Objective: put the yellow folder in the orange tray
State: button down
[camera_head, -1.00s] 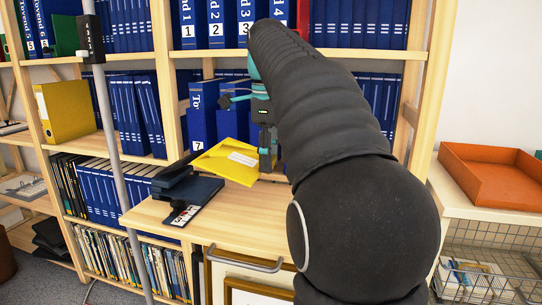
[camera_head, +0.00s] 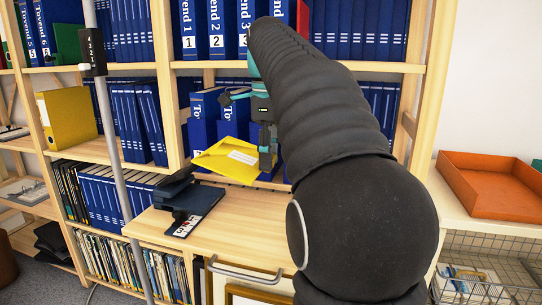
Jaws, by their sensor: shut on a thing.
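The yellow folder (camera_head: 222,160) has a white label and is held tilted above the wooden desk surface. My gripper (camera_head: 262,158) is shut on the folder at its right side; the fingertips are small and partly hidden by the folder and my arm. The orange tray (camera_head: 490,184) sits on a light counter at the far right, well apart from the gripper. It looks empty.
A black hole punch or stapler (camera_head: 184,192) lies on the desk (camera_head: 240,212) left of the folder. Blue binders (camera_head: 203,115) stand on the shelf close behind. A yellow binder (camera_head: 68,115) stands at left. A grey pole (camera_head: 115,150) rises at left.

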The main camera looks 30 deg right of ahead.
aim_at(495, 191)
jog(key=u, duration=1.55)
jog(key=k, duration=1.85)
jog(key=z, duration=2.4)
jog(key=i, duration=0.5)
jog(key=z, duration=0.05)
